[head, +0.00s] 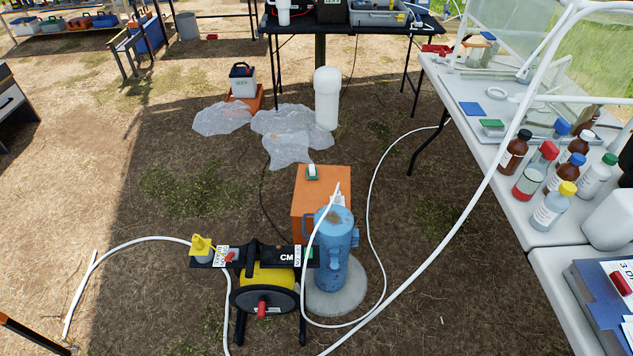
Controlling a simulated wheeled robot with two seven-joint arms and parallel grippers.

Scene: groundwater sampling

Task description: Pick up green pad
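A small green pad (491,125) lies on the right-hand white table (464,75), with a greyish piece on its top. A blue pad (472,108) lies just behind it on the same table. Another small green item with a white top (312,173) sits on the orange box (311,200) in the middle of the ground. I cannot tell its exact shape. Neither of my grippers shows in the head view.
Several bottles, among them a brown one (514,151), stand on the table right of the green pad. A blue well casing (333,260), a yellow-and-black reel (267,285) and white tubing (375,220) fill the front middle. Open ground lies to the left.

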